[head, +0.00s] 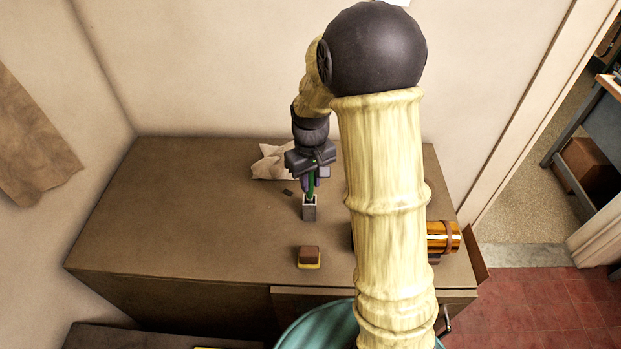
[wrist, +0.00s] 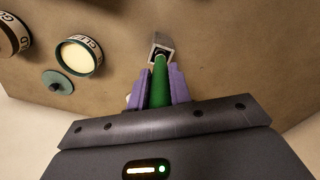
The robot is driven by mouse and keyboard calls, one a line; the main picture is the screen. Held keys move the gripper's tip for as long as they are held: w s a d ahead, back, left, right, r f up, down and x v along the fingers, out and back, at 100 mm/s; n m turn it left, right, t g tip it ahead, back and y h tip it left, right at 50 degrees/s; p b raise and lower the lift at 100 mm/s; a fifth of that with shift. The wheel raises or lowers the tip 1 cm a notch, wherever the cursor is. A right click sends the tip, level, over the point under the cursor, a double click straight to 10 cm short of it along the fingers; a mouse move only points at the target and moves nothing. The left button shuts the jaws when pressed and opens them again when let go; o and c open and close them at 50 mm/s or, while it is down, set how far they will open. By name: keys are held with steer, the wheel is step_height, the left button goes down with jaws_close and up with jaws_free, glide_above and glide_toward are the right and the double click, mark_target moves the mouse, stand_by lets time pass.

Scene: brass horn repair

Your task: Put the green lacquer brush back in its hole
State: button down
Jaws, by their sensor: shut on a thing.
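The green lacquer brush (wrist: 159,88) is between the purple fingers of my gripper (wrist: 158,74), which is shut on it. Its far end points at a small grey square holder (wrist: 167,41) with a dark opening. The brush end overlaps the opening in the wrist view; I cannot tell how deep it is inside. In the head view my gripper (head: 310,177) is above the holder (head: 309,213), which stands on the brown bench top (head: 200,215). The green brush (head: 311,188) looks near upright there, its lower end at the holder's top.
A brown and yellow block (head: 309,257) lies in front of the holder. A brass cylinder (head: 443,237) lies at the right, partly behind my arm. A crumpled pale cloth (head: 269,163) lies behind.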

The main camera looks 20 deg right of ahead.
steer(key=shift+f+b, duration=0.9)
steer(key=shift+f, duration=0.5)
steer(key=c, duration=1.2)
jaws_free()
step_height(320, 180, up, 17)
steer(key=b, duration=0.2)
steer(key=shift+r+b, duration=0.2)
steer(key=shift+b, duration=0.2)
steer(key=shift+f, duration=0.1)
